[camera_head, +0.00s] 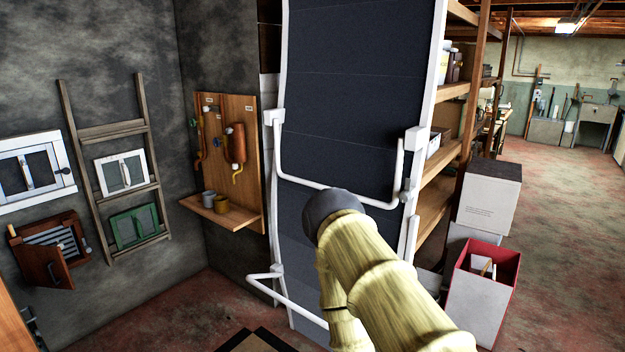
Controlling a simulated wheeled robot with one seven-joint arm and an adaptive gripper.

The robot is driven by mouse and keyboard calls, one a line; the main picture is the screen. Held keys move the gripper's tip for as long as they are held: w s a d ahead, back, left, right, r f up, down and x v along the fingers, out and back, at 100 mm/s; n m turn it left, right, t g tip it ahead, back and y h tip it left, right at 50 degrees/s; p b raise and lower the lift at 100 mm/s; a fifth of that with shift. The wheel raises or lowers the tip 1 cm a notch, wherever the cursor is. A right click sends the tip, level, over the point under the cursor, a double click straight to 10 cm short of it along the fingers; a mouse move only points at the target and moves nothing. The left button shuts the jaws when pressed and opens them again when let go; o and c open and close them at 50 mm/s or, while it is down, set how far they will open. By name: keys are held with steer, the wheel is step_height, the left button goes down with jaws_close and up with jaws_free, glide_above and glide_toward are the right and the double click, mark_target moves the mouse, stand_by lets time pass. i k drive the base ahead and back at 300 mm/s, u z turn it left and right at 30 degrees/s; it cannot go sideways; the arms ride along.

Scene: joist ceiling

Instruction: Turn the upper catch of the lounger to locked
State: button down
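The lounger (360,70) stands upright on end, with dark blue fabric in a white tubular frame. A white U-shaped bar (335,203) crosses its upper part. White blocks sit at the bar's ends, one on the left rail (272,117) and one on the right (416,138). A small grey piece (405,186) shows by the right rail below the right block. I cannot tell which part is the upper catch or how it is set. My yellowish arm covers the lounger's lower middle and right. My gripper does not show.
A wooden shelf rack (440,195) stands close behind the lounger on the right, with boxes (487,195) and a red-rimmed bin (483,300) beside it. Open floor lies far right.

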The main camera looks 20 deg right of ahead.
mark_target(405, 197)
steer(key=z, duration=0.05)
steer(key=k, duration=0.5)
steer(key=u, duration=0.55)
steer(key=i, duration=0.7)
steer(key=z, duration=1.85)
